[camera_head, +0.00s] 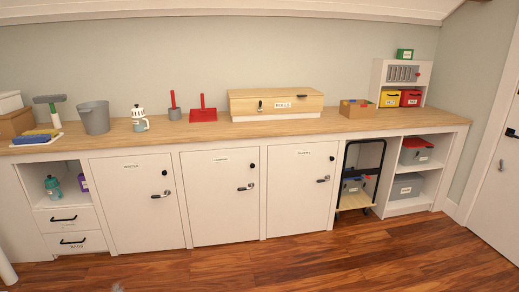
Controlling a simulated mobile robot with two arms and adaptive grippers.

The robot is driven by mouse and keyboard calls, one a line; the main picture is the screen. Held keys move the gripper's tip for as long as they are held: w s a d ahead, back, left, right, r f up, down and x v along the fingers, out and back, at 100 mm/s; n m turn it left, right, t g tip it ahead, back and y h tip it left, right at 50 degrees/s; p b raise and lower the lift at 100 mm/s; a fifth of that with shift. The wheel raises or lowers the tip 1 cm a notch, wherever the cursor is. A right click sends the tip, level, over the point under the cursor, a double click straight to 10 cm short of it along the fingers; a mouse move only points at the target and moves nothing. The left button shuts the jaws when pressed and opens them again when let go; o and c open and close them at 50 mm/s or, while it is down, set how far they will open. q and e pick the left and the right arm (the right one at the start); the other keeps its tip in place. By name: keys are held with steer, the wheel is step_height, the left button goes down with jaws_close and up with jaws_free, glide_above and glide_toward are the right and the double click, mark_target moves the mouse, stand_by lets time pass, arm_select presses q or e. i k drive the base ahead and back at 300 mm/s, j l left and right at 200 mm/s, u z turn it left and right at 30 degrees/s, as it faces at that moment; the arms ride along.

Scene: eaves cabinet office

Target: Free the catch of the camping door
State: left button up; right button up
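Three white cabinet doors stand shut under the counter: a left door (130,215), a middle door (218,212) and a right door (297,205). Each has a small label near its top; the middle one seems to read "CAMPING", but the print is too small to be sure. The middle door has a small round black catch (252,165) near its right edge and a lever handle (246,187) below it. The left door has a similar catch (164,172) and handle (161,194), as does the right door (332,158). Neither of my grippers is in view.
The wooden counter (350,124) bears a bucket (94,118), a red dustpan (203,114), a wooden chest (276,103) and other items. Drawers (70,219) are left of the doors; a trolley (356,199) stands right. The wooden floor (270,265) before the doors looks clear.

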mark_target(251, 185)
steer(key=i, duration=2.05)
